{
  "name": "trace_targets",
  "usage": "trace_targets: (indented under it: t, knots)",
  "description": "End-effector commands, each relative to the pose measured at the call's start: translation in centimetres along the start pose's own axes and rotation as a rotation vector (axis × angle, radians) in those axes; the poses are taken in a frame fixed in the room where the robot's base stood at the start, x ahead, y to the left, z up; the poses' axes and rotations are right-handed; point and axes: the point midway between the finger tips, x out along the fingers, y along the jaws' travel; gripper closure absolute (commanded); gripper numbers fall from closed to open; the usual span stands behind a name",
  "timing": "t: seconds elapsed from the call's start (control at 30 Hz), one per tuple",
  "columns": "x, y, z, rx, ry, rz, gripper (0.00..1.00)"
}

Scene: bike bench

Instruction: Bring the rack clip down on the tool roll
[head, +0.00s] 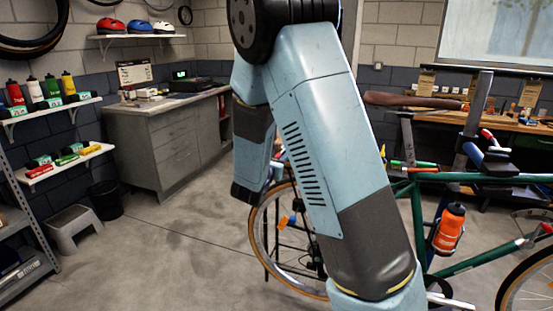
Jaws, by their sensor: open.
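I cannot make out the rack clip or the tool roll in the head view. My large blue-grey arm crosses the middle of the picture and covers the part of the green bike (490,256) above its left wheel (257,237). Any rack there is hidden behind the arm. The far part of my arm hangs down on the left side of the near link, close to that wheel. My gripper's fingers do not show, so I cannot see what they are near.
A brown saddle (410,101) shows right of my arm. An orange bottle (448,230) sits on the bike frame. A workbench (160,150) and a grey step stool (73,228) stand at the left. The floor (180,255) between them and the bike is clear.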

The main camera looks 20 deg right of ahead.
Motion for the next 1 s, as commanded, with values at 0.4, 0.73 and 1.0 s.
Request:
trace_targets:
  t: [0.4, 0.73, 1.0]
  knots:
    - [-0.06, 0.02, -0.01, 0.000, 0.000, 0.001, 0.83]
    - [-0.08, 0.09, -0.01, 0.000, 0.000, 0.002, 1.00]
    - [-0.10, 0.14, 0.00, 0.000, 0.000, 0.003, 1.00]
